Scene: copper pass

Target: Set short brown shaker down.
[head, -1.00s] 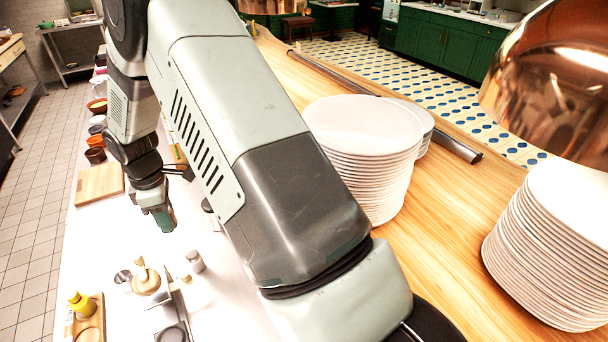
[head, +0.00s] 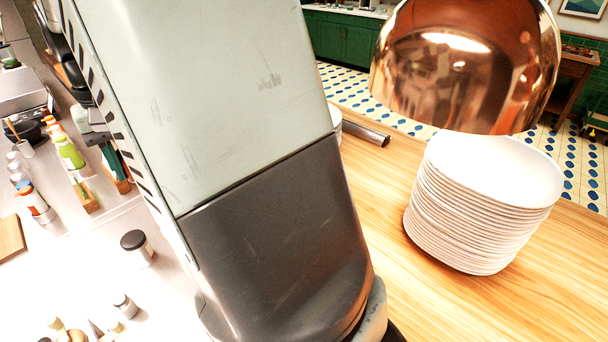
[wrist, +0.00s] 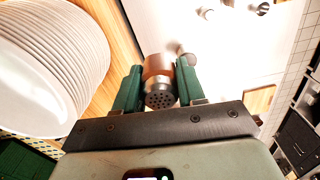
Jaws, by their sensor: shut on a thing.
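In the wrist view my gripper (wrist: 160,88) is shut on the short brown shaker (wrist: 157,66). Its perforated metal cap points toward the wrist camera, and its brown body sits between the two green fingers. The white counter (wrist: 235,50) lies beyond it. I cannot tell how far the shaker's base is from the counter. In the head view my large arm link fills the middle, and I cannot make out the held shaker there.
A plate stack (head: 480,205) stands on the wooden shelf (head: 390,262) under a copper lamp (head: 465,65). Plates also show in the wrist view (wrist: 50,60). A dark-lidded jar (head: 137,247) and a small metal-topped shaker (head: 125,305) stand on the white counter, with bare patches around them.

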